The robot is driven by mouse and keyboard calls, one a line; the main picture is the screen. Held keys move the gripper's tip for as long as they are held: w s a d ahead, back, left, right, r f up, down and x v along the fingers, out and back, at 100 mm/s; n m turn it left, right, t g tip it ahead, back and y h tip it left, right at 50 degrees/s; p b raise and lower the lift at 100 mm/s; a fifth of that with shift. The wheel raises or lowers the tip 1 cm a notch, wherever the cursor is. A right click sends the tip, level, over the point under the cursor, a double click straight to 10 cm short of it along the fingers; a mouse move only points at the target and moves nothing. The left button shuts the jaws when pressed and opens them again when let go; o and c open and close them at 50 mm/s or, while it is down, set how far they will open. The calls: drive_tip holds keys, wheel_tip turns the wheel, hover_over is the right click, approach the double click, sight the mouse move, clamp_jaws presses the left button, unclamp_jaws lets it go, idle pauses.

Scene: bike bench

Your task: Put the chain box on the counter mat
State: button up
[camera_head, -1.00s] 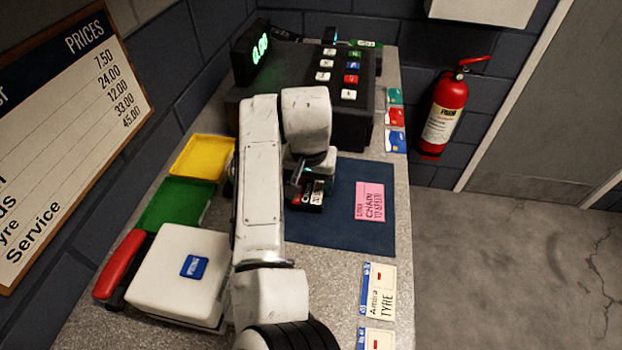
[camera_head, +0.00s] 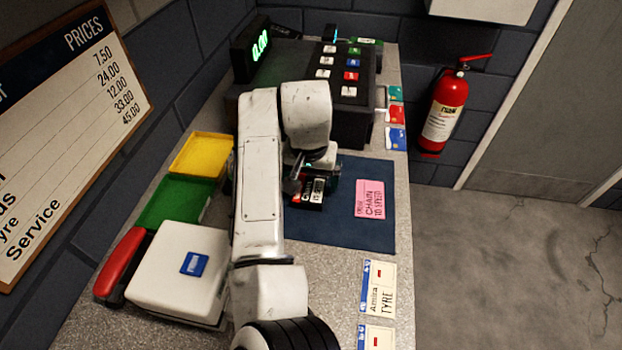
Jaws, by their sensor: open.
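The counter mat (camera_head: 345,234) is dark blue and lies flat on the grey counter, with a pink note (camera_head: 370,199) on its right part. A small dark box with white and red print, which looks like the chain box (camera_head: 313,191), is on the left part of the mat, below my gripper. My gripper (camera_head: 303,186) is open and close over this box. My arm hides the mat's left edge and part of the box, so I cannot tell whether the fingers touch it.
A black cash register (camera_head: 345,75) stands behind the mat. A yellow tray (camera_head: 202,155), a green tray (camera_head: 176,202) and a white box (camera_head: 178,272) are on the left. Cards (camera_head: 378,287) lie along the right edge. A fire extinguisher (camera_head: 443,112) is on the wall.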

sight(310, 191)
wheel_tip(310, 191, up, 11)
drive_tip(key=s+b, duration=0.1)
drive_tip(key=shift+s+a+r, duration=0.15)
drive_tip(key=shift+s, duration=0.2)
